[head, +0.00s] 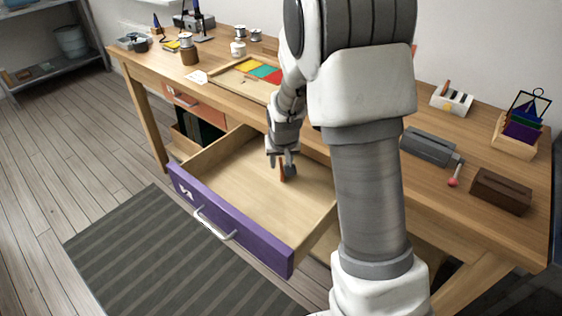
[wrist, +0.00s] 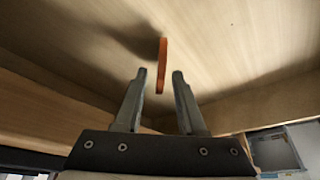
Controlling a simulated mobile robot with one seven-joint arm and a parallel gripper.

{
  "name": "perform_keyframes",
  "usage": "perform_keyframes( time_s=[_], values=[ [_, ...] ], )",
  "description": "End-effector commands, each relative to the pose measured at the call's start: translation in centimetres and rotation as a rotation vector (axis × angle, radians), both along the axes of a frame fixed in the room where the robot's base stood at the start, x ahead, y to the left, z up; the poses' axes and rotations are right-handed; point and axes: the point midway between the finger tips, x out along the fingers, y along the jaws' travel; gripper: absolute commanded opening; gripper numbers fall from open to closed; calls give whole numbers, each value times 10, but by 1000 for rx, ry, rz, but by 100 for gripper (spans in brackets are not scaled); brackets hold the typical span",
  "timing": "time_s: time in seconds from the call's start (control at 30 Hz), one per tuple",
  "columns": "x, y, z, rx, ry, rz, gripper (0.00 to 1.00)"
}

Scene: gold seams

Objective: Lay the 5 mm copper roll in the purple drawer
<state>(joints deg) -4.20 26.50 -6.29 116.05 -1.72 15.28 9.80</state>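The purple drawer (head: 226,222) is pulled well out from the bench, and its pale wooden inside is in view. My gripper (head: 281,168) reaches down into it, toward its back part. In the wrist view my gripper (wrist: 162,74) has its two fingers apart. The copper roll (wrist: 162,62) shows there as a narrow orange-brown strip between and beyond the fingertips, with a gap on each side. It also shows in the head view (head: 283,174), low at the fingers and partly hidden. It appears to rest on the drawer floor. No size marking is readable.
The drawer's side walls and purple front surround my gripper. The bench top holds a colored tray (head: 233,77), a grey tool (head: 428,146) and a brown box (head: 501,192). The drawer floor around the roll is bare.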

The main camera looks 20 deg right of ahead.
Motion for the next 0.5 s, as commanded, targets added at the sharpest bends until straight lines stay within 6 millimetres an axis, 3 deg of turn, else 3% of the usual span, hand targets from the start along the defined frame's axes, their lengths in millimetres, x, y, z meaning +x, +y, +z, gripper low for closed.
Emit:
perform_keyframes(
  time_s=[0.17, 0.5],
  values=[
    [-1, 0, 8, 0, -2, 0, 39],
    [-26, 5, 73, 1, -5, 1, 39]
  ],
)
